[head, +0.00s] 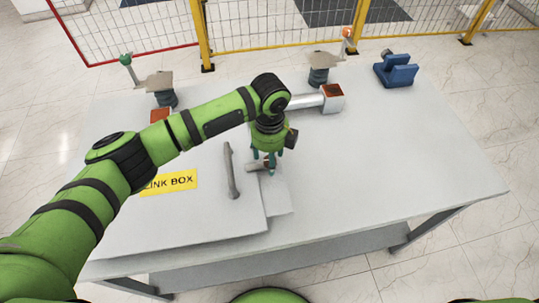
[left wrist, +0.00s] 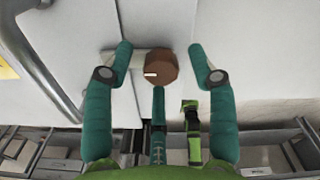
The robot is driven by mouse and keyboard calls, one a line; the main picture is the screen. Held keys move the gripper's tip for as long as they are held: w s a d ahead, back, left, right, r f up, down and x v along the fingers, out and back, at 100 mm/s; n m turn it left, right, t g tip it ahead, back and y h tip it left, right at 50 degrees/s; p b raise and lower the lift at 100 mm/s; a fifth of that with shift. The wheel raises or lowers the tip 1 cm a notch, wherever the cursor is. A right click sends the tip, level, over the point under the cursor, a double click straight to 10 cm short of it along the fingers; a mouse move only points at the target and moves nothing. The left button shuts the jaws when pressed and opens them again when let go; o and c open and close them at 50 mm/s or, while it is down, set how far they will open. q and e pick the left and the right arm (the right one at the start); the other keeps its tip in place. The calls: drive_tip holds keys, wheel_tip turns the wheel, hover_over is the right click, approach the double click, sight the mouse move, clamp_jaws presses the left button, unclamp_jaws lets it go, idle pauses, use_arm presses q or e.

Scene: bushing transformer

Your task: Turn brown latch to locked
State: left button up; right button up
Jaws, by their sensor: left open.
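The brown latch (left wrist: 161,66) shows in the left wrist view as a brown rounded knob with a pale bar reaching left from it. In the head view the latch (head: 256,167) is mostly hidden by my gripper, at the right edge of the link box lid (head: 180,225). My left gripper (head: 268,168) points down over the latch. In the left wrist view the green fingers of the gripper (left wrist: 160,50) are spread, one on each side of the knob with gaps, and another green finger lies just below it. My right gripper is not in view.
A grey handle (head: 231,170) stands on the lid left of my gripper. Behind are a metal cylinder with an orange-ended box (head: 333,98), a blue block (head: 396,71) and two grey-topped posts. The table's right side is clear. A yellow-framed fence stands behind.

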use_arm(q)
wheel_tip(320, 180, up, 12)
idle(0.5)
drive_tip(key=shift+f, duration=0.1)
